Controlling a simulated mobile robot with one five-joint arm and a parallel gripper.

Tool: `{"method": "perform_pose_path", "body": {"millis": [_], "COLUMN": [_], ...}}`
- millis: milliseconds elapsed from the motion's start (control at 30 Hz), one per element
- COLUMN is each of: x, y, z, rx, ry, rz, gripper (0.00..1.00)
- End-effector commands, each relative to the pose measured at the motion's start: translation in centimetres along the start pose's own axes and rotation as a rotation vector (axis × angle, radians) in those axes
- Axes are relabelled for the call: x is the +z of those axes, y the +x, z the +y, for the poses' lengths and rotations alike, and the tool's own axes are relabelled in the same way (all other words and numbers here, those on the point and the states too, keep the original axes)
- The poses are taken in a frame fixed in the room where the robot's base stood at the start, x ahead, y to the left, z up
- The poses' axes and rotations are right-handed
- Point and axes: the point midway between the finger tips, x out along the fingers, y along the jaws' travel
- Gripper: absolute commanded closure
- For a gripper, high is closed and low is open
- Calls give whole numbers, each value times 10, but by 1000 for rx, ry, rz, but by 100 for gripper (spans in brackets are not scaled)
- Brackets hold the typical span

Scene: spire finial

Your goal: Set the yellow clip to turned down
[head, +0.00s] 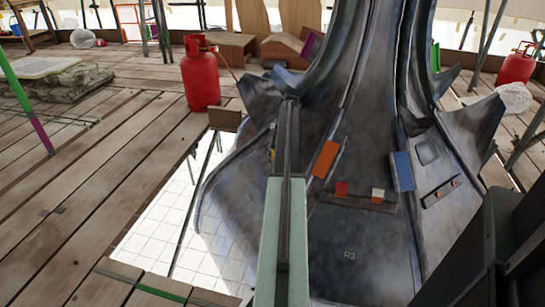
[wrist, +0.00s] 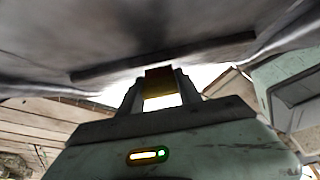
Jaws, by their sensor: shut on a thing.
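The yellow clip (wrist: 160,77) shows in the wrist view as a shaded, brownish-yellow block between the two fingers of my gripper (wrist: 158,88), under the dark spire surface. My gripper is shut on it. In the head view only a small yellow sliver (head: 273,155) shows at the left edge of my arm; my arm hides the rest and the fingers. The clip's tilt cannot be told clearly. The dark grey spire finial (head: 350,240) rises in front of me.
On the spire are an orange clip (head: 325,159), a blue one (head: 402,171), and small red (head: 341,189) and white (head: 377,195) pieces at a ledge. A red gas bottle (head: 201,75) stands on the planks behind left. A white-tiled opening (head: 165,225) lies left of the spire.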

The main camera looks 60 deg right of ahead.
Motion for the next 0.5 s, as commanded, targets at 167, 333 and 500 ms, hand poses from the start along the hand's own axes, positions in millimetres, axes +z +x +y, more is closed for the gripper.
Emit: {"method": "perform_pose_path", "body": {"millis": [167,333,500], "x": [4,4,4], "y": [1,0,-1], "z": [2,2,1], "rx": [3,3,3], "ry": [0,-2,-3], "rz": [74,111,125], "gripper": [100,100,100]}}
